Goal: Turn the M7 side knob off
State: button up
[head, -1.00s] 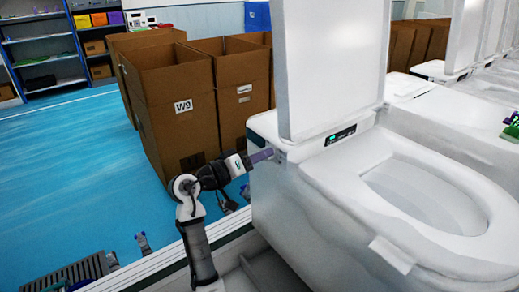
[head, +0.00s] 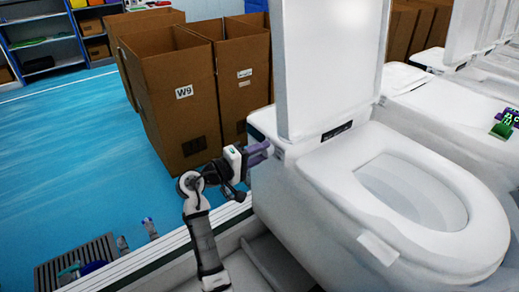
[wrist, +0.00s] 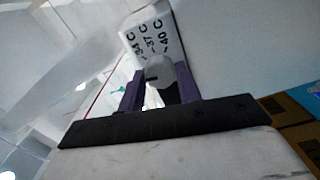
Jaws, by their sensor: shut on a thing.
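The nearest white toilet (head: 300,190) stands in the middle of the head view with its lid (head: 325,65) raised. Its small display (head: 337,131) is dark. The side knob (wrist: 159,70) is a rounded grey piece with a dark mark, in the wrist view below a panel (wrist: 150,38) printed 34 C, 37 C and 40 C. My gripper (wrist: 160,85) has its two purple fingers on either side of the knob, shut on it. In the head view my gripper (head: 262,150) is at the toilet's left side, and its fingers hide the knob.
Cardboard boxes (head: 185,95), one labelled W9, stand behind my arm on the blue floor (head: 60,150). More toilets (head: 440,105) line up to the right, one with a green and purple object (head: 505,125) on it. Shelves (head: 40,40) stand at the far left.

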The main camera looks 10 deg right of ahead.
dwell(0.4)
jog(key=o, duration=1)
jog(key=b+v, duration=0.4)
jog(key=v, duration=0.9)
jog(key=shift+a, duration=0.4)
jog(key=shift+s, duration=0.15)
